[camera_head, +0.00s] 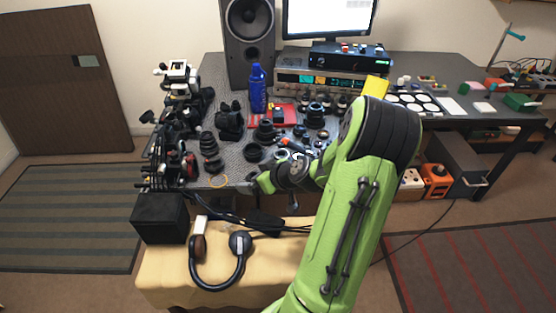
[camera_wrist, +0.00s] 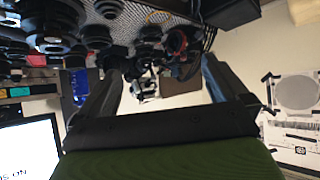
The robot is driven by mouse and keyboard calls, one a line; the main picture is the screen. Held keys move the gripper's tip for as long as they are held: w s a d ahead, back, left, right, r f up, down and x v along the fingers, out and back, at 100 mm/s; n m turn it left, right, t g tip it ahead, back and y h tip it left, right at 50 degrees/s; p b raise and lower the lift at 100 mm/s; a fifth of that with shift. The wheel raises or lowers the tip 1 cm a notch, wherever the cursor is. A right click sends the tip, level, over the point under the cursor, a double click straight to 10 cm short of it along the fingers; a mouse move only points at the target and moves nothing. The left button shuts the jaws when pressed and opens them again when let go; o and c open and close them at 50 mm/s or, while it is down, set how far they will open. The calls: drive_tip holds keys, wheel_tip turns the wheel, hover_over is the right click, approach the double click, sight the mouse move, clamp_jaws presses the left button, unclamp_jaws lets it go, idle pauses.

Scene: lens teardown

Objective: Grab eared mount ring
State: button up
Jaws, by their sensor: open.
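A thin orange-gold ring (camera_head: 218,181) lies at the near left edge of the grey workbench (camera_head: 232,158). It may be the eared mount ring; ears cannot be made out at this size. My gripper (camera_head: 258,183) is at the bench's front edge, to the right of this ring and apart from it. In the wrist view my gripper (camera_wrist: 162,68) has its two fingers spread wide with nothing held between them. Dark lens parts (camera_head: 209,145) stand on the bench behind the ring.
A blue bottle (camera_head: 257,90), a speaker (camera_head: 249,35) and a red mat (camera_head: 285,114) are farther back. Clustered black gear (camera_head: 175,135) crowds the bench's left end. Headphones (camera_head: 218,283) lie on a yellow-covered surface (camera_head: 167,285) in front.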

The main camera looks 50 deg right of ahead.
sight(280, 153)
drive_tip(key=s+d+f+m+t+h+b, duration=0.1)
drive_tip(key=s+d+f+m+h, duration=0.2)
drive_tip(key=d, duration=0.4)
drive_tip(key=s+d+f+m+t+h, duration=0.1)
drive_tip(key=s+d+m+h, duration=0.15)
drive_tip(key=s+d, duration=0.3)
drive_tip(key=shift+n, duration=0.45)
drive_tip(key=x, duration=1.1)
drive_tip(key=b+x, duration=0.1)
drive_tip(key=x, duration=0.4)
drive_tip(key=shift+w+d+r, duration=0.15)
drive_tip(key=shift+w+r, duration=0.05)
drive_tip(key=shift+w, duration=0.15)
drive_tip(key=shift+s+r, duration=0.1)
drive_tip(key=c, duration=0.9)
